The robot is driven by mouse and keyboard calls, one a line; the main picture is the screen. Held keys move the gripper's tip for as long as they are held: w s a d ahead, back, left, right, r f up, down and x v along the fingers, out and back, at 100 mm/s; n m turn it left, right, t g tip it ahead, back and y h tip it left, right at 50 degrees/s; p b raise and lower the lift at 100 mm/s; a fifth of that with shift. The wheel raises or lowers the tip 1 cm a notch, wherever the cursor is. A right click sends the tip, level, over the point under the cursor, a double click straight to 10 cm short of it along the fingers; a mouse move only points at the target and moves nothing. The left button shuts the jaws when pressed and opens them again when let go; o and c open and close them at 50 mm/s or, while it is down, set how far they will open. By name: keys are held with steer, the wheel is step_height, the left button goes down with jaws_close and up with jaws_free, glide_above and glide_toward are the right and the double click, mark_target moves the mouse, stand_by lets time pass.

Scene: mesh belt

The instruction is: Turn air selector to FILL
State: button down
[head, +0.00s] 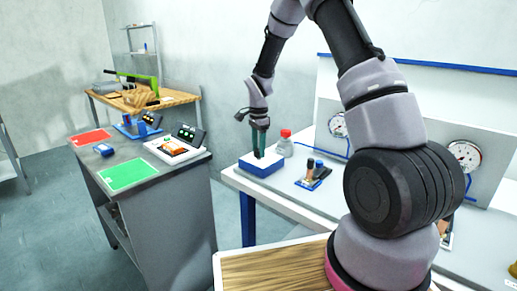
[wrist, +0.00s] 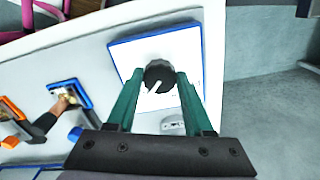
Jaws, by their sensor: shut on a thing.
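The air selector is a black round knob (wrist: 159,77) with a white pointer line, on a white plate with a blue edge (wrist: 198,40). In the wrist view the pointer slants toward the lower left of the picture. My gripper (wrist: 160,82) has its two green fingers on either side of the knob, shut on it. In the head view my gripper (head: 259,150) points down onto the blue and white selector box (head: 262,169) at the table's left end. The knob is hidden there by the fingers. I cannot read any FILL marking.
A clear bottle with a red cap (head: 285,145) stands just behind the selector box. A small blue stand with dark-topped pieces (head: 314,174) is to its right. Gauges (head: 464,155) are on the back panel. A grey cabinet (head: 150,205) stands left across a floor gap.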

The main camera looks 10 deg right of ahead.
steer(key=n, duration=0.8)
steer(key=shift+n, duration=0.3)
steer(key=n, duration=0.4)
steer(key=shift+n, duration=0.3)
steer(key=shift+d+n, duration=0.1)
steer(key=shift+n, duration=2.1)
steer(key=shift+c, duration=1.4)
jaws_free()
